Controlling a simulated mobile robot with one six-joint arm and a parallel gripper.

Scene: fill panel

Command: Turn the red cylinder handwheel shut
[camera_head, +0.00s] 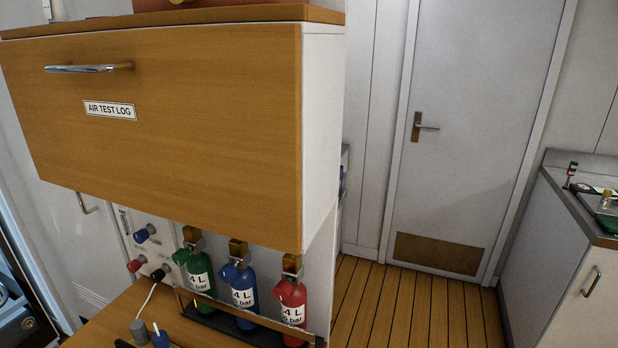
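The red cylinder (293,312) stands upright at the right end of a row of three, under the front of a wooden cabinet. Its label shows "4 L" and "bar". A small red round part (281,287) at its upper left looks like its handwheel; whether it is open or shut I cannot tell. The blue cylinder (243,289) and the green cylinder (199,272) stand to its left, with similar round parts in their own colours. A dark rack with a wooden front bar (250,318) crosses the cylinders low down. My gripper is not in view.
The wooden drawer front (160,110), labelled "AIR TEST LOG", overhangs the cylinders. Blue, red and black knobs (142,234) sit on a white panel to their left. Wooden floor (400,312) is clear at right, before a closed door (475,120) and a counter (565,190).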

